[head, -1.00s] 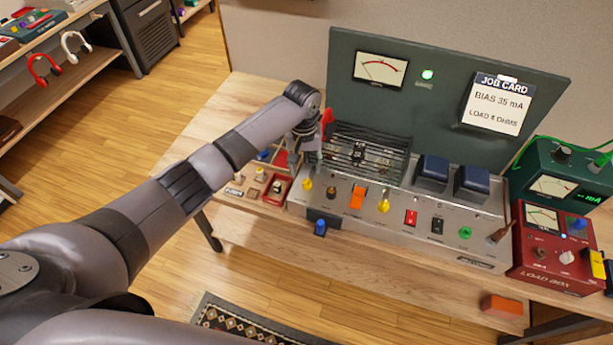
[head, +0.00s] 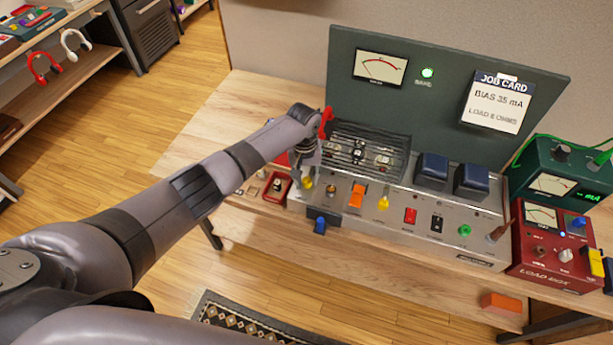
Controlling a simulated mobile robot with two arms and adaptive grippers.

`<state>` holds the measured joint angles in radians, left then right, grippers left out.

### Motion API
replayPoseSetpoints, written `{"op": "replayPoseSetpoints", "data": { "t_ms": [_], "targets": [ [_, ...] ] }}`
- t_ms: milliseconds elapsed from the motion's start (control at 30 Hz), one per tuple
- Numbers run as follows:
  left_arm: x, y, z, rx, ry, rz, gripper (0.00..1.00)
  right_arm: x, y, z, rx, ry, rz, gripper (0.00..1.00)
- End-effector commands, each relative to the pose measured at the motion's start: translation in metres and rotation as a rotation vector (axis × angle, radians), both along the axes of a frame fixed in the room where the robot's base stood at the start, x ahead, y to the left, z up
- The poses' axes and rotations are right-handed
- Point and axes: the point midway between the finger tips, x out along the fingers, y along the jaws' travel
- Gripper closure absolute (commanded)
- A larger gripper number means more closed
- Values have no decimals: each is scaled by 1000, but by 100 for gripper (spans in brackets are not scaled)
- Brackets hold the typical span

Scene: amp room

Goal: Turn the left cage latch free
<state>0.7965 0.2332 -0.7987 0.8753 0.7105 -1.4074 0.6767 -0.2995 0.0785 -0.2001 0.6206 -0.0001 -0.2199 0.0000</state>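The slatted dark cage (head: 372,140) sits at the back left of the grey amplifier chassis (head: 450,222), with bulb-like parts showing at its front. A red lever-like piece (head: 326,123) stands upright at the cage's left end, just beyond my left wrist; it looks like the left latch, and its lower part is hidden. My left gripper (head: 304,186) points down at the chassis's left end, in front of and left of the red piece. Its fingers are small and partly hidden, so I cannot tell their opening or any contact. My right gripper is not in view.
A red tray (head: 273,200) lies left of the chassis. Yellow, orange and blue controls line the chassis front. Two dark blue blocks (head: 433,168) stand right of the cage. A red load box (head: 548,262) is at the right. Bare bench (head: 215,125) is at the back left.

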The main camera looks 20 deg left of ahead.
Motion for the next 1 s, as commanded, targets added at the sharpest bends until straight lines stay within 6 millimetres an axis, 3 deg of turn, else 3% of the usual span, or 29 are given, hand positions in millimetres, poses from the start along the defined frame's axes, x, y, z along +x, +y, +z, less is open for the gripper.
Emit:
{"op": "replayPoseSetpoints", "data": {
  "t_ms": [400,767,1000],
  "targets": [
    [0,0,0,0,0,0,100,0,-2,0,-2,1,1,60],
    [0,0,0,0,0,-34,100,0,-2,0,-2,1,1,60],
    [0,0,0,0,0,-167,100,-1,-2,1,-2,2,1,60]
  ]
}}
